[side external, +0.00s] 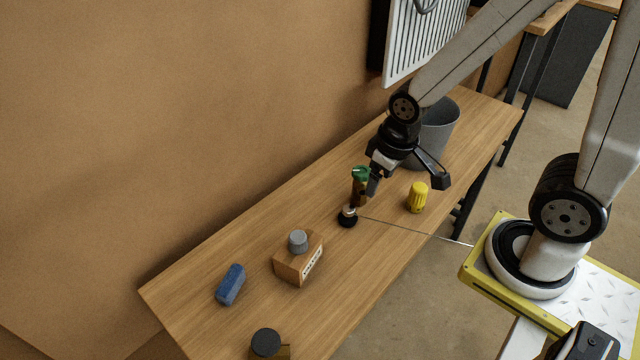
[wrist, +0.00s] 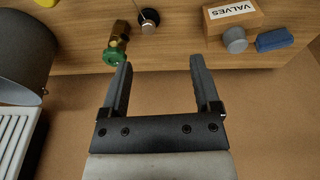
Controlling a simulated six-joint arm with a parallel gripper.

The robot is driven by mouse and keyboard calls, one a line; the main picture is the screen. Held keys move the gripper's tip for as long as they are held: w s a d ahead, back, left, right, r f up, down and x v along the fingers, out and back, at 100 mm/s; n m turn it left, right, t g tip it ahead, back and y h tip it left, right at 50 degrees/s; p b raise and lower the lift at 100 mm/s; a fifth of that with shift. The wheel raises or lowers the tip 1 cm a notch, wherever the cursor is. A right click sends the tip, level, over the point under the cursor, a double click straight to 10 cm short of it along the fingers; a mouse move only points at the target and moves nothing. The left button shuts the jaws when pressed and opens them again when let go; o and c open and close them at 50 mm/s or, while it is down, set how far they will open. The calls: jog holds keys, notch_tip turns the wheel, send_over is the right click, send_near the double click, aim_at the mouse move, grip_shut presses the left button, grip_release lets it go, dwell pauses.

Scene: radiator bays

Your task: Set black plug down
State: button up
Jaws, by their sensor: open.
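A black plug (side external: 347,218) with a pale top stands on the wooden table, in front of the brass valve. A thin line runs from it toward the right. It also shows at the top of the wrist view (wrist: 149,26). My gripper (side external: 407,182) is open, with nothing between its fingers in the wrist view (wrist: 161,63). It is above the table, up and right of the plug, with one finger close to the valve. A second black round piece (side external: 266,342) sits on a wooden block at the bottom edge.
The brass valve with a green cap (side external: 360,174) stands beside the plug. A yellow ribbed piece (side external: 417,197) is to its right. A grey bin (side external: 440,127) is behind. A box labelled VALVES (side external: 292,265), a grey knob (side external: 298,241) and a blue piece (side external: 231,284) are left. A radiator (side external: 425,35) hangs behind.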

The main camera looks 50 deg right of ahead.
jog(key=shift+w+d+r+m+t, duration=0.1)
jog(key=shift+w+r+m+t, duration=0.2)
jog(key=shift+r+m, duration=0.15)
jog(key=shift+o, duration=0.4)
jog(key=m+g+y, duration=0.1)
jog(key=m, duration=2.4)
send_over(352, 209)
notch_tip(352, 209, down, 11)
jog(key=shift+s+r, duration=0.1)
jog(key=shift+r, duration=0.1)
jog(key=shift+d+f+m, duration=0.1)
jog(key=shift+f+m, duration=0.4)
jog(key=shift+m, duration=0.45)
